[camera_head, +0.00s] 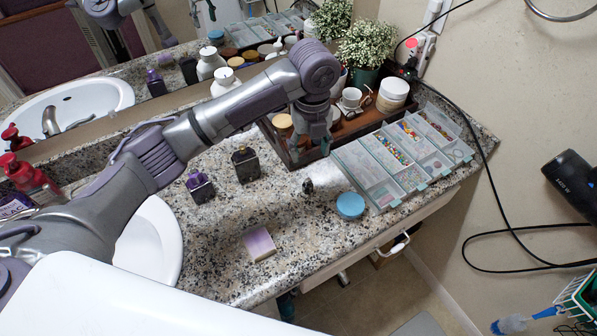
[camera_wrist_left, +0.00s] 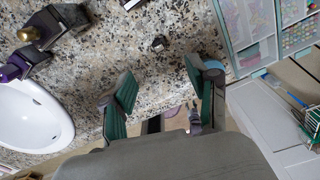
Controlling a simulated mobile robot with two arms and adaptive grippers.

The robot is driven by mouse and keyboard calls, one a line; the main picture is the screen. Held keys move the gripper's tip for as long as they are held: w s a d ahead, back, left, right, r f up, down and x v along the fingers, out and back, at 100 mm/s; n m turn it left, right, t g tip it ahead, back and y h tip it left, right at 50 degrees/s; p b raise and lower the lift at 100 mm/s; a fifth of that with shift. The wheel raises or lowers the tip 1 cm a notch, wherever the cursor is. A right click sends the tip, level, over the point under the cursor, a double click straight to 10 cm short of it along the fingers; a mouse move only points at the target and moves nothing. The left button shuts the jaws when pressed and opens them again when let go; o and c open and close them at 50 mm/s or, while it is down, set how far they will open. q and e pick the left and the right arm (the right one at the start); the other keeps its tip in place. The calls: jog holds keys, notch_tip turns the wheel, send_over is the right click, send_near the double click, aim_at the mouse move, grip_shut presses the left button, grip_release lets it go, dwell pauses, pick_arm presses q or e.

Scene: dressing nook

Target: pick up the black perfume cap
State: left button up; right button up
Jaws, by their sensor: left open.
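The black perfume cap (camera_head: 307,186) is a small dark piece lying on the speckled granite counter, left of the round blue lid. In the left wrist view the cap (camera_wrist_left: 158,43) lies beyond the fingertips, roughly centred between them. My left gripper (camera_head: 311,143) hangs above the counter by the wooden tray, behind the cap in the picture. Its two green-padded fingers (camera_wrist_left: 160,79) are spread apart with nothing held between them. A dark perfume bottle with a gold top (camera_head: 246,165) stands to the left of the cap. My right gripper is not recognisable.
A purple bottle (camera_head: 199,187) stands by the white sink (camera_head: 152,240). A purple-and-white block (camera_head: 259,243) and the blue lid (camera_head: 350,205) lie near the front edge. Clear organizer boxes (camera_head: 370,172) and a wooden tray (camera_head: 350,128) fill the right. Bare counter surrounds the cap.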

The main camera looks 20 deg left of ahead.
aim_at(308, 180)
pick_arm(q)
jog(key=f, duration=0.7)
jog(key=shift+s+d+f, duration=0.2)
jog(key=shift+f, duration=0.6)
jog(key=f, duration=0.2)
jog(key=f+p, duration=0.1)
jog(key=f, duration=0.1)
jog(key=shift+a+f, duration=0.2)
jog(key=shift+f, duration=0.2)
pick_arm(e)
jog(key=shift+s+d+r, duration=0.4)
jog(key=shift+s+d, duration=0.15)
jog(key=shift+d, duration=0.2)
pick_arm(q)
jog(key=shift+c, duration=0.8)
jog(key=c, duration=0.8)
pick_arm(e)
jog(key=shift+s+d, duration=0.1)
jog(key=shift+d, duration=0.15)
pick_arm(q)
jog(key=shift+r, duration=0.1)
